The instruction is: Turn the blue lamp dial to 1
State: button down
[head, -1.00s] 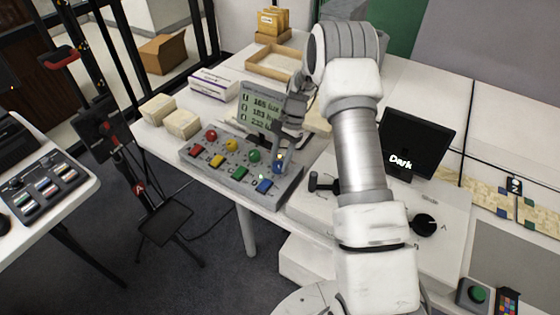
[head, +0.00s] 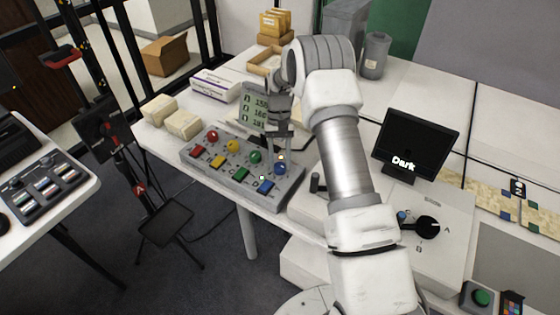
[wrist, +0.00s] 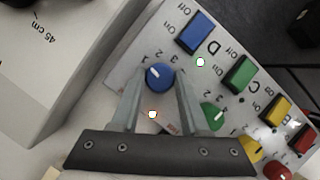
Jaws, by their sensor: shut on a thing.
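The blue lamp dial (head: 281,168) is the rightmost of the round knobs on the grey control box (head: 222,177). In the wrist view the blue dial (wrist: 158,78) sits between my two fingertips, with a white pointer line on its top. Numbers 1, 2 and 3 are printed around it; which one the line points to is hard to tell. My gripper (head: 280,150) reaches down onto the dial from above; it also shows in the wrist view (wrist: 160,90), shut on the dial. The blue switch (wrist: 196,32), marked D, lies beside it.
Green, yellow and red knobs and switches share the box, the green knob (wrist: 212,116) close beside my right finger. A display (head: 254,108) stands behind the box, partly hidden by my gripper. A black screen (head: 415,142) reading "Dark" stands to the right.

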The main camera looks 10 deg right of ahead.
dwell(0.3)
jog(key=shift+c, duration=2)
grip_release()
jog(key=shift+r, duration=0.1)
jog(key=p+v, duration=0.1)
jog(key=v, duration=1.6)
jog(key=shift+p, duration=0.35)
jog(key=shift+a+r, duration=0.1)
jog(key=shift+r, duration=0.1)
